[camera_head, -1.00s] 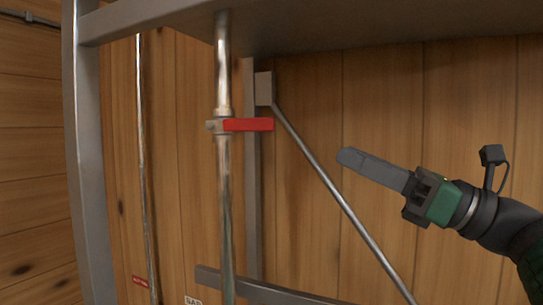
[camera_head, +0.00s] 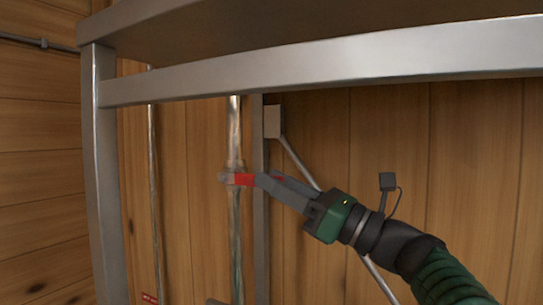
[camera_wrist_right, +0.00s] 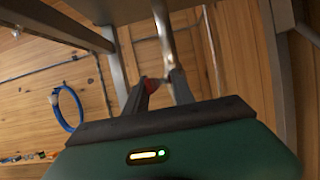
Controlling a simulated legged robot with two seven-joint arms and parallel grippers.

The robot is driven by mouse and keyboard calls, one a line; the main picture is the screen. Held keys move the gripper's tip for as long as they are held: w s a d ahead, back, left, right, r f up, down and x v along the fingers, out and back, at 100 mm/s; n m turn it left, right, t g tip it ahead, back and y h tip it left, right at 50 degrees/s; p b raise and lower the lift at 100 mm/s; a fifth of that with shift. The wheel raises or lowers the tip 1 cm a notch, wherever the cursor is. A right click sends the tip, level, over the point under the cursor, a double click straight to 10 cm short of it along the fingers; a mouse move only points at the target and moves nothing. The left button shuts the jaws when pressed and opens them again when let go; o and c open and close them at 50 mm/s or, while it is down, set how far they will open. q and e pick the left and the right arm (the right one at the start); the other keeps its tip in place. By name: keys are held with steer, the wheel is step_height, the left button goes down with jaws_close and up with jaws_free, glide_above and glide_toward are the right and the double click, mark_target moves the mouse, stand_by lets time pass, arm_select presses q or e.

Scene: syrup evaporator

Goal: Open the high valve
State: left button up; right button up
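The high valve has a red lever handle (camera_head: 243,179) that points to the right, level, from a vertical metal pipe (camera_head: 235,220). My right gripper (camera_head: 266,178) is at the handle's outer end, with its two grey fingers spread apart and red showing between them. One finger covers part of the handle in the head view. In the right wrist view, the gripper's fingers (camera_wrist_right: 160,82) are apart, and the red handle (camera_wrist_right: 150,86) shows beside the left finger. Whether a finger touches the handle cannot be told. My left gripper is not in view.
A metal frame with a thick horizontal beam (camera_head: 330,73) runs above the valve, and its post (camera_head: 104,190) stands at the left. A diagonal rod (camera_head: 299,163) passes behind my gripper. A wooden wall is behind. A blue hose loop (camera_wrist_right: 68,108) shows in the right wrist view.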

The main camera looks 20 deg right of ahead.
mark_target(248, 180)
steer(key=shift+w+a+r, duration=0.15)
steer(key=shift+a+r, duration=0.15)
steer(key=shift+a, duration=0.5)
steer(key=shift+w+a, duration=0.15)
steer(key=shift+a, duration=0.5)
steer(key=shift+w+a, duration=0.2)
steer(key=shift+a, duration=0.1)
steer(key=c, duration=0.4)
steer(key=shift+d+f, duration=0.1)
jaws_close()
steer(key=shift+w+d, duration=0.15)
steer(key=shift+d, duration=0.15)
steer(key=shift+a, duration=0.1)
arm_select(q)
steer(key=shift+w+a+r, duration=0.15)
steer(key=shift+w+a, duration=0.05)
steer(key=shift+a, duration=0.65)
